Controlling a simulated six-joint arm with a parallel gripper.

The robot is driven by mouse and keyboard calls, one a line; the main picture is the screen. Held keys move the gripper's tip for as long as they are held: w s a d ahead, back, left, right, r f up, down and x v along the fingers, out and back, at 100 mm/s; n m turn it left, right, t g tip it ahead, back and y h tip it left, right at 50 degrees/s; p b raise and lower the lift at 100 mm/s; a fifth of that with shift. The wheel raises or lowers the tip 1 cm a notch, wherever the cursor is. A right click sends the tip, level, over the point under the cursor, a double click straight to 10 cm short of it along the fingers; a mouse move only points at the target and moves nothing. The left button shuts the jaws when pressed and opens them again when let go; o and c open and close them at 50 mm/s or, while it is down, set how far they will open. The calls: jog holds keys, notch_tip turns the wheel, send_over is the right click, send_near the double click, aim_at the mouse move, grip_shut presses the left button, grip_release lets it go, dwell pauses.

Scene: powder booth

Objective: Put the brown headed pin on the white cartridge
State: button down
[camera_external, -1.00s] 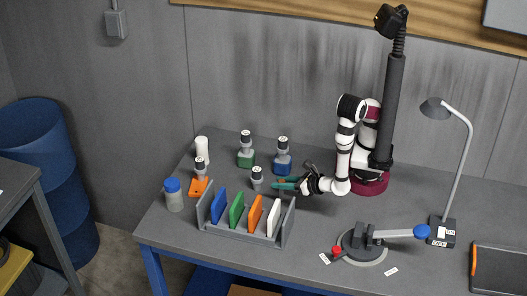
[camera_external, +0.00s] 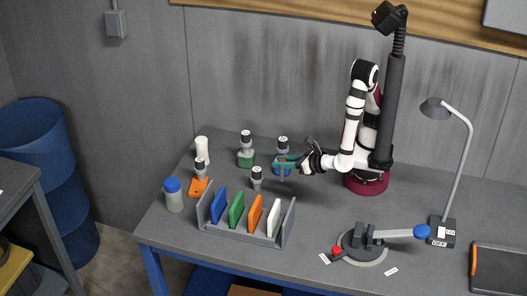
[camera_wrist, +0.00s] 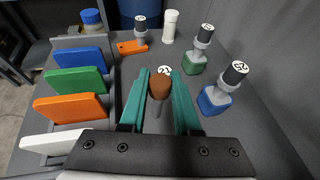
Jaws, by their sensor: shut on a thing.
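My gripper (camera_external: 287,161), with teal fingers, is shut on the brown headed pin (camera_wrist: 159,86). In the wrist view its brown head shows between the fingers (camera_wrist: 160,98). No thing is plainly marked as the white cartridge. A white plate (camera_external: 273,219) stands at the right end of the grey rack; it also shows in the wrist view (camera_wrist: 52,145).
The rack (camera_external: 289,226) also holds blue, green and orange plates. Capped pieces with orange (camera_external: 198,187), green (camera_external: 246,160) and blue bases, a white cylinder (camera_external: 201,152) and a blue-lidded jar (camera_external: 174,198) stand around. A round fixture with a blue-knobbed lever (camera_external: 360,246) sits at right.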

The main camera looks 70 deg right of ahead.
jog(key=shift+w, duration=0.1)
jog(key=w+d+r+m+h, duration=0.1)
jog(key=w+d+r+h, duration=0.1)
jog(key=w, duration=0.6)
jog(key=w+d+r+m+h, duration=0.1)
jog(key=w+d+m, duration=0.15)
jog(key=w, duration=0.45)
jog(key=w+d+r+m+g+h, duration=0.1)
jog(key=w+d+r, duration=0.4)
jog(key=w+d, duration=0.3)
jog(key=w+d+r+g+h, duration=0.1)
jog(key=w+d+r, duration=0.4)
jog(key=d, duration=0.5)
jog(key=w+a+f, duration=0.2)
jog(key=a+f, duration=0.1)
jog(key=f, duration=0.1)
jog(key=w+a+f, duration=0.2)
jog(key=a+f, duration=0.2)
jog(key=w+a+f, duration=0.1)
jog(key=a+f, duration=0.2)
jog(key=shift+w+a+f, duration=0.25)
jog(key=shift+w+f, duration=0.15)
